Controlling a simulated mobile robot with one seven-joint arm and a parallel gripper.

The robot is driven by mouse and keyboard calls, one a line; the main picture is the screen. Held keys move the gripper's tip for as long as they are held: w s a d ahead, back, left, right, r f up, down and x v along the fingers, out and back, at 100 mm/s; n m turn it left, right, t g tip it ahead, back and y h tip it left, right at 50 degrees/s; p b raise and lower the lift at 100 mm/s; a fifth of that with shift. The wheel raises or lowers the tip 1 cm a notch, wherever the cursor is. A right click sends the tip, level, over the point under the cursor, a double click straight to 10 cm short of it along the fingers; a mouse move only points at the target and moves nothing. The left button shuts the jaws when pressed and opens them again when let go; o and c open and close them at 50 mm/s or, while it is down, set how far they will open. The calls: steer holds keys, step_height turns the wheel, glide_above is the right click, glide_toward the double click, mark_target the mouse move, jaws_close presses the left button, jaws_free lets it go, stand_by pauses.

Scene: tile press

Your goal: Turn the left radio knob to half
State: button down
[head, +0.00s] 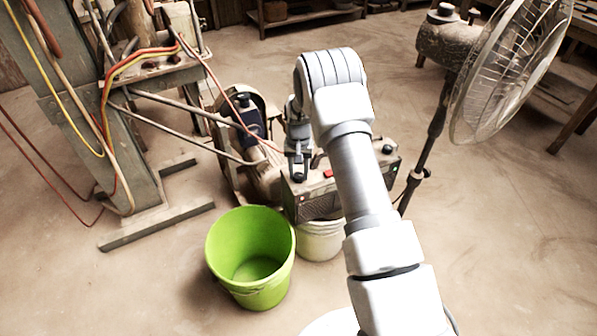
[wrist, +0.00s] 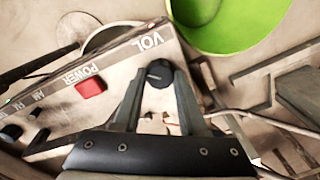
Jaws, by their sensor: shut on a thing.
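The left radio knob (wrist: 158,73) is round and black, next to the VOL label. My gripper (head: 297,172) reaches down to the left end of the radio. In the wrist view the fingers of my gripper (wrist: 158,80) stand on both sides of the knob and are shut on it. The knob's pointer is too small to read.
A red power switch (wrist: 91,88) sits beside the knob on the panel. A green bucket (head: 250,258) and a white bucket (head: 320,240) stand in front of the radio. A fan (head: 510,65) stands at the right. Hoses and a metal frame (head: 120,150) are at the left.

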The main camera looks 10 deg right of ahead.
mark_target(299, 174)
steer(key=shift+m, duration=0.6)
steer(key=shift+c, duration=2.2)
jaws_free()
step_height(299, 174, up, 17)
steer(key=p, duration=0.4)
steer(key=shift+r, duration=0.2)
